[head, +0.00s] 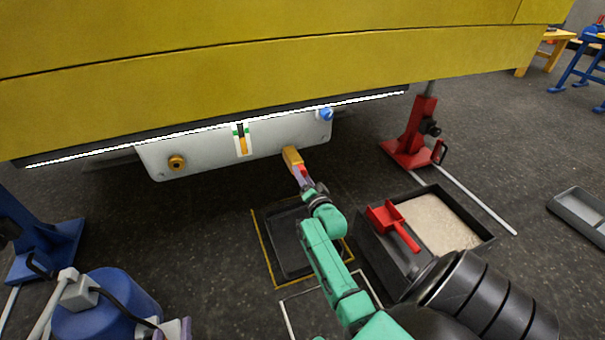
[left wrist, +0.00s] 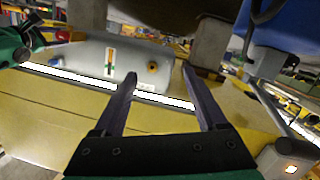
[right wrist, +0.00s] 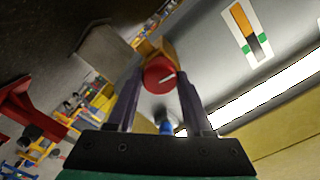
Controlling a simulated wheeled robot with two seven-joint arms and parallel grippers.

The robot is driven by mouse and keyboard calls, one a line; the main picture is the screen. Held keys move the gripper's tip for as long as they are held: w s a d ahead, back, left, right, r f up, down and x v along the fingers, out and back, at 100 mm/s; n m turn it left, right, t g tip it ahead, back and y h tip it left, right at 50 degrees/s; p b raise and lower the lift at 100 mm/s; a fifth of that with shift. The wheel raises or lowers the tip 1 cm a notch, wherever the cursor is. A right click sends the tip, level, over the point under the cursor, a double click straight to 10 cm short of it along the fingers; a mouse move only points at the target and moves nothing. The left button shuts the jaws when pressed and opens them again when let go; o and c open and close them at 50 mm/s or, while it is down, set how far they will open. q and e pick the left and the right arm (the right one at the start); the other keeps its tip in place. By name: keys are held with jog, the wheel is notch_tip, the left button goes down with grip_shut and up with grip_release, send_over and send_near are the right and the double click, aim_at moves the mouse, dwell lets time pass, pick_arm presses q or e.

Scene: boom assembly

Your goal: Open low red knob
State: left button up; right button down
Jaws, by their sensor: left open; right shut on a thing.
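A red knob (right wrist: 159,76) with a white mark sits on a brass valve (head: 292,156) at the lower edge of a grey tank panel (head: 205,146). My right gripper (head: 304,174) reaches up to it from below, and its two fingers (right wrist: 158,84) are shut on the red knob, one on each side. A blue fitting (head: 326,114) sits on the panel's right end and a brass plug (head: 177,162) on its left. My left gripper (left wrist: 158,80) is open and empty, apart from the panel; only part of it shows low in the head view.
A black drip tray (head: 290,243) stands on the floor below the valve. A sand tray (head: 441,222) with a red scoop (head: 394,226) lies to the right. A red stand (head: 414,135) and a blue stand (head: 40,240) flank the panel under the yellow boom (head: 250,70).

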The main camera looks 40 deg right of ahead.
pick_arm(q)
jog(key=s+f+g, duration=0.2)
jog(key=s+f, duration=0.3)
jog(key=f, duration=0.1)
jog(key=shift+s, duration=0.15)
pick_arm(e)
jog(key=m, duration=2.1)
jog(key=shift+f+m, duration=0.15)
jog(key=shift+m, duration=0.15)
jog(key=shift+c, duration=1.4)
grip_release()
pick_arm(q)
jog(key=shift+w+d+r, duration=0.1)
jog(key=shift+w+r, duration=0.55)
jog(key=shift+r, duration=0.05)
pick_arm(e)
jog(key=shift+s, duration=0.15)
